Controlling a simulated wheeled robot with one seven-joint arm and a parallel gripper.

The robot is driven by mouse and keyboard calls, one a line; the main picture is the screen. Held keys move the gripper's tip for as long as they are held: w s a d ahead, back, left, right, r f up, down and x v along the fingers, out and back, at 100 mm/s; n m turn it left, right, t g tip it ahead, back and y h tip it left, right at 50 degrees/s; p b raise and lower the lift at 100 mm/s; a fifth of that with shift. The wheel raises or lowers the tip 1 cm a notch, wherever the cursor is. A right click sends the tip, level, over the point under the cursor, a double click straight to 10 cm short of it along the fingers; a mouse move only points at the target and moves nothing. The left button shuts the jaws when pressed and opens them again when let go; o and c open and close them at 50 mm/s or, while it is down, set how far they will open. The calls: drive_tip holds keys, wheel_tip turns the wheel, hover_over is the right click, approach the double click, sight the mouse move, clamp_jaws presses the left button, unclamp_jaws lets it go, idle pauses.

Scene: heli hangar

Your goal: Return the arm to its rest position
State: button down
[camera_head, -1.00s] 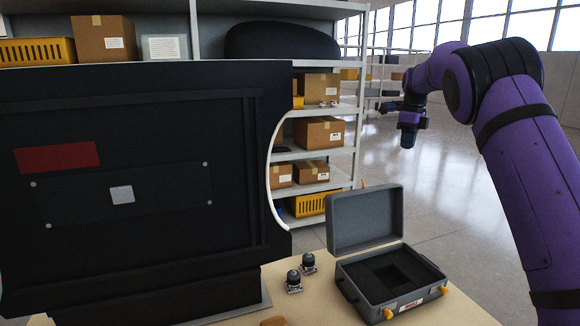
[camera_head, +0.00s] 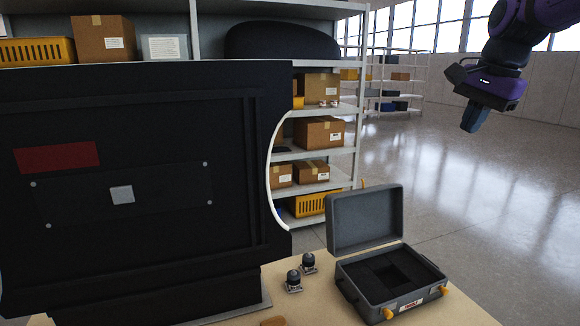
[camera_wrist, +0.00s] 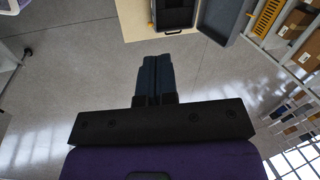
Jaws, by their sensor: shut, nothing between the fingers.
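My gripper (camera_head: 474,120) hangs at the upper right in the head view, fingers pointing down, clear of the table and everything on it. In the wrist view its two dark fingers (camera_wrist: 154,75) lie together, shut and empty, over bare floor. The purple arm above it runs out of the top right of the head view.
An open grey case (camera_head: 393,283) with a dark foam insert stands on the table (camera_head: 250,312). Two small black-topped parts (camera_head: 293,281) (camera_head: 308,263) stand left of it. A large black panel (camera_head: 130,240) fills the left. Shelves (camera_head: 350,125) stand behind. The floor at right is open.

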drive_tip(key=s+a+f+n, duration=0.1)
drive_tip(key=s+f+n, duration=0.2)
drive_tip(key=s, duration=0.4)
drive_tip(key=s+a+f+n+t, duration=0.1)
drive_tip(key=s+f+n, duration=0.2)
drive_tip(key=s+n, duration=0.2)
drive_tip(key=s+a+f+n+t+h, duration=0.1)
drive_tip(key=s+f+n, duration=0.2)
drive_tip(key=s, duration=0.8)
drive_tip(key=shift+s+a+n, duration=0.15)
drive_tip(key=shift+a+n, duration=0.2)
drive_tip(key=shift+n, duration=0.15)
